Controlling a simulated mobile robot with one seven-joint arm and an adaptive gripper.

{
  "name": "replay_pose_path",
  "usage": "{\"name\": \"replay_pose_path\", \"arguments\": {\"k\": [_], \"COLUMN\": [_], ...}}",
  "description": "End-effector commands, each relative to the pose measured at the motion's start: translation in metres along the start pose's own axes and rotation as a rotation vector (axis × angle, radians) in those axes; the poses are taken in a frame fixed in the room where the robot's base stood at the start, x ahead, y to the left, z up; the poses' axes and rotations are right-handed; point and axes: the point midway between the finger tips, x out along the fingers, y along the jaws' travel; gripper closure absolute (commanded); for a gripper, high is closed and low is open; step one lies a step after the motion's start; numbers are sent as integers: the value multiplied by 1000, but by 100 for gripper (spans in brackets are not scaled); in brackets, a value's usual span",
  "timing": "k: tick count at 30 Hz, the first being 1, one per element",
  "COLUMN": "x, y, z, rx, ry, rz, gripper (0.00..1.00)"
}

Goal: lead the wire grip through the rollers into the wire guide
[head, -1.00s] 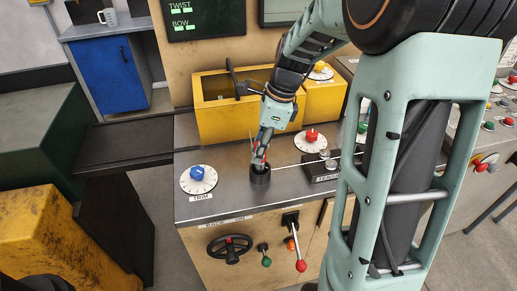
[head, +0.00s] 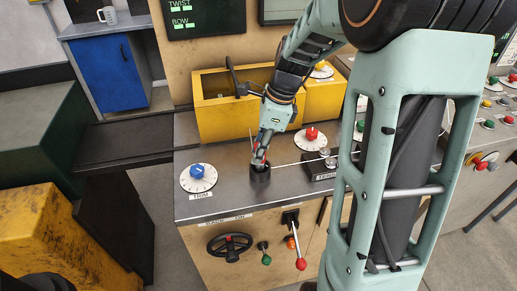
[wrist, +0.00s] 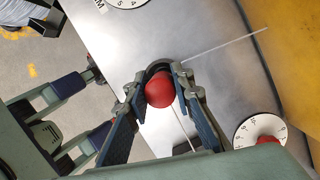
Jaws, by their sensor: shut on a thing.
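My gripper (head: 260,162) points down at the mouth of a dark round cup, apparently the wire guide (head: 260,177), on the steel bench top. In the wrist view my gripper (wrist: 160,88) is shut on a red ball, apparently the wire grip (wrist: 160,90). The dark rim of the guide (wrist: 160,66) shows just beyond the ball. Whether the ball is inside it or only at its mouth, I cannot tell. A thin pale wire (head: 287,164) runs right from the gripper to the small silver rollers (head: 325,155) on a dark block.
A blue-knob dial (head: 198,174) stands left of the guide and a red-knob dial (head: 311,136) behind right. A yellow box (head: 222,115) stands behind. A thin rod (head: 251,135) rises close to the gripper. A handwheel and levers are on the bench front.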

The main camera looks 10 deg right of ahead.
Motion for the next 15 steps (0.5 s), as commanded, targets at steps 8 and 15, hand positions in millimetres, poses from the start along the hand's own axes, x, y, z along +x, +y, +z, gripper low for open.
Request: {"name": "replay_pose_path", "arguments": {"k": [8, 15], "x": [0, 0], "y": [0, 0], "z": [0, 0], "rx": [0, 0], "ry": [0, 0], "rz": [0, 0], "gripper": [100, 58]}}
